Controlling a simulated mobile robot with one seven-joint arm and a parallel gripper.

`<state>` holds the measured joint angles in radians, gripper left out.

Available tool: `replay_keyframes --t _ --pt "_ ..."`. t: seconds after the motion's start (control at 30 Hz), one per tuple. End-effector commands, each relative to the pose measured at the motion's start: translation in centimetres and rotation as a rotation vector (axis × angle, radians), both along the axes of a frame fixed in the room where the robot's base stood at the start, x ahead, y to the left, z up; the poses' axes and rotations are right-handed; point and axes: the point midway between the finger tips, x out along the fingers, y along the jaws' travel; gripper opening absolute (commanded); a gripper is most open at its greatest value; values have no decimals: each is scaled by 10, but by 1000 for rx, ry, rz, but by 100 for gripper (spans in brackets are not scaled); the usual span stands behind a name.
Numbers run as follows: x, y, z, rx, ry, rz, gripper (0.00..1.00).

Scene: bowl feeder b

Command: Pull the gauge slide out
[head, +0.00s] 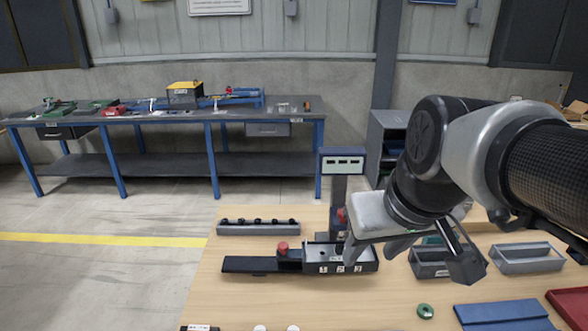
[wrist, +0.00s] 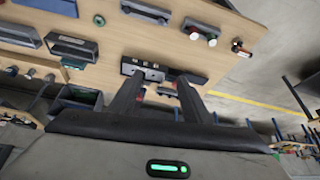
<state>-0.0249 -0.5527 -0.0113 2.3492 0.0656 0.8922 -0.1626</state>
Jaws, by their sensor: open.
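A dark bar (head: 250,264) lies on the table left of a black labelled tray (head: 347,267). A red knob (head: 283,247) stands where the bar meets the tray. I take this bar and knob for the gauge slide; which part slides does not show. My gripper (head: 374,252) hangs over the right part of the tray, right of the red knob, with its fingers apart and empty. In the wrist view my gripper (wrist: 158,84) spreads its fingers in front of the labelled tray (wrist: 143,69). The fingers partly cover the tray and the bar there.
A dark post with a blue display box (head: 342,161) stands behind the tray. A grey rail (head: 258,229) lies behind the bar. Grey bins (head: 528,257), a green ring (head: 425,311) and a blue mat (head: 503,314) lie to the right. The table's left front is mostly clear.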

Motion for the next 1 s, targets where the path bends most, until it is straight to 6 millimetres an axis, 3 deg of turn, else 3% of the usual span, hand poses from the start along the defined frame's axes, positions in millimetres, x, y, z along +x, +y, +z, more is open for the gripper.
replay_keyframes --t 0.03,0.17,0.3,0.5,0.7,0.87,1.0 --pt "25 7 -2 0 22 55 44" --pt "88 28 -7 -5 45 211 44" --pt "155 52 -29 -11 61 375 44" --pt "227 81 -73 -21 65 556 44" --pt "254 94 -96 -28 60 634 44" --pt "259 98 -109 -28 62 642 44" --pt "265 105 -133 -27 64 641 44"
